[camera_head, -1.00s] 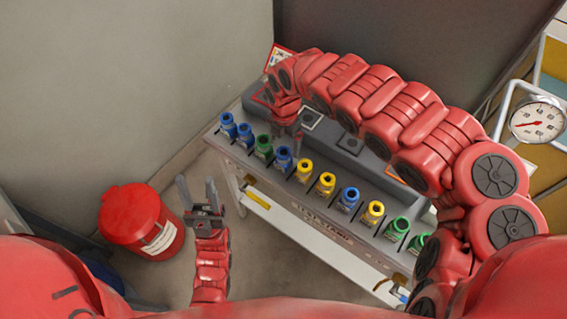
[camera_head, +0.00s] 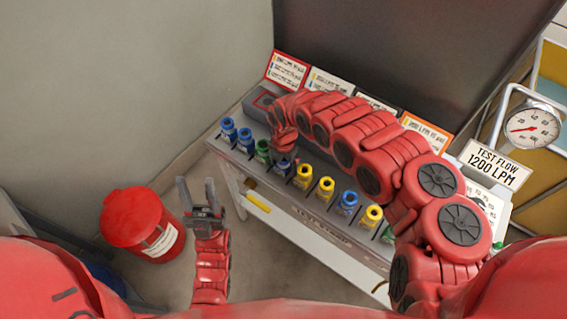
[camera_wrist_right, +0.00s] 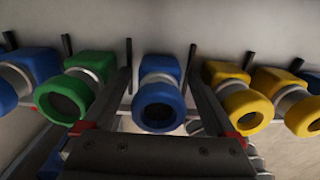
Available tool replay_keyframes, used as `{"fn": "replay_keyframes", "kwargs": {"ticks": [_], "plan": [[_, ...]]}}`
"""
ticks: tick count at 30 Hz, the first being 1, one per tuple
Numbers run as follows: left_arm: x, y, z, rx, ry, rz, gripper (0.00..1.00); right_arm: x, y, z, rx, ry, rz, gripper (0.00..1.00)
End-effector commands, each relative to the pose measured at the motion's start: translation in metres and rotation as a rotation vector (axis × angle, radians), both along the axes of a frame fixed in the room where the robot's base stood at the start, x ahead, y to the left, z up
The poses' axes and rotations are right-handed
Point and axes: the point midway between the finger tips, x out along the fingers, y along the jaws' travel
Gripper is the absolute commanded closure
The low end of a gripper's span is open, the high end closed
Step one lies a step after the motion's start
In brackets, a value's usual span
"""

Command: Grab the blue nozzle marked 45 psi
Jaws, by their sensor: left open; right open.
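A row of blue, green and yellow nozzles stands in the rack (camera_head: 325,217). The fourth from the left is a blue nozzle (camera_head: 283,167), with a green one (camera_head: 263,148) on its left and a yellow one (camera_head: 302,177) on its right. My right gripper (camera_head: 284,157) is at this blue nozzle, partly covering it. In the right wrist view the blue nozzle (camera_wrist_right: 159,103) sits between the open fingers of my right gripper (camera_wrist_right: 160,80), not clamped. Other blue nozzles are at the left end (camera_head: 228,128) and further right (camera_head: 347,202). No psi marking is readable. My left gripper (camera_head: 198,194) is open and empty.
Label cards (camera_head: 287,71) stand behind the rack. A gauge (camera_head: 532,127) and a "TEST FLOW 1200 LPM" sign (camera_head: 497,165) are at the right. A red bin (camera_head: 140,222) stands on the floor at the left. Neighbouring nozzles are close to the right gripper's fingers.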

Motion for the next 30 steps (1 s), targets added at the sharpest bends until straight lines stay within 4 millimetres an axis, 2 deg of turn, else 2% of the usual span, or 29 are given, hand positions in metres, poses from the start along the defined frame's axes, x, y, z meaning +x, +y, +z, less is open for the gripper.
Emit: {"fn": "replay_keyframes", "kwargs": {"ticks": [4,19,30], "plan": [[0.0,0.0,-0.0001,0.0,0.0,0.0,0.5,0.0007,-0.0001,0.0005,0.0,-0.001,0.0,0.09],[0.0,0.0,-0.0001,0.0,0.0,0.0,0.5,0.001,0.0,0.001,0.0,-0.003,0.0,0.99],[0.0,0.0,-0.0006,0.0,0.0,0.0,0.5,0.0015,0.0,0.0022,0.0,-0.003,0.0,1.0]]}}
